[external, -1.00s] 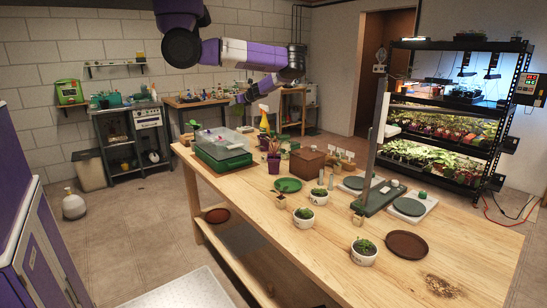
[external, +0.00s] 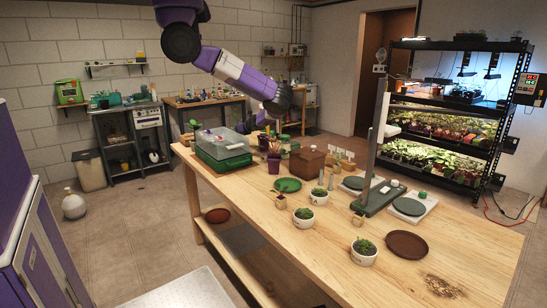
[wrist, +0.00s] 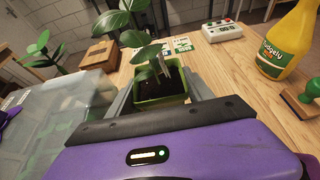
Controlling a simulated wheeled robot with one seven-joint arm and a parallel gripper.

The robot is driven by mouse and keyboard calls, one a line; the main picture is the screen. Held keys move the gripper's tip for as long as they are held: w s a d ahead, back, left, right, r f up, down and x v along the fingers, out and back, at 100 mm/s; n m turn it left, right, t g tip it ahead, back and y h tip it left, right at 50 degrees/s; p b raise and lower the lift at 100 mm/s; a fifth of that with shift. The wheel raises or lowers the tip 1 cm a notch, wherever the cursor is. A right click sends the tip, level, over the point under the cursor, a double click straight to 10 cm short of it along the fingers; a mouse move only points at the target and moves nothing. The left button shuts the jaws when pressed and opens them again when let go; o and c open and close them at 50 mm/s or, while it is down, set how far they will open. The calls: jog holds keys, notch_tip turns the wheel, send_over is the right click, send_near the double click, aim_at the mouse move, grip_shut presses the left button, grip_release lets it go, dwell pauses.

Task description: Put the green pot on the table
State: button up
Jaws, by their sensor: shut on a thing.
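The green pot (wrist: 148,101) is a square, light green pot with dark soil and a broad-leaved plant. In the wrist view it sits between the grey fingers of my gripper (wrist: 160,92), which are shut on it. The pot looks roughly upright. In the external view my gripper (external: 262,120) is low at the far side of the wooden table (external: 262,212), and the pot cannot be made out there. Whether the pot's base touches the table is hidden.
A clear-lidded tray (wrist: 62,112) is close on the left in the wrist view. A yellow bottle (wrist: 288,42) and a green stamp (wrist: 302,98) stand to the right. A white device (wrist: 222,31) lies behind. Bare wood shows between the pot and the bottle.

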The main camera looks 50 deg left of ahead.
jog(key=shift+f, duration=1.8)
jog(key=shift+f, duration=0.2)
jog(key=o, duration=1.5)
jog(key=shift+r, duration=0.2)
jog(key=shift+d+r, duration=0.15)
jog(key=shift+d, duration=0.05)
jog(key=b+v, duration=0.1)
jog(key=v, duration=1)
jog(key=shift+d+b, duration=0.3)
jog(key=shift+b, duration=0.05)
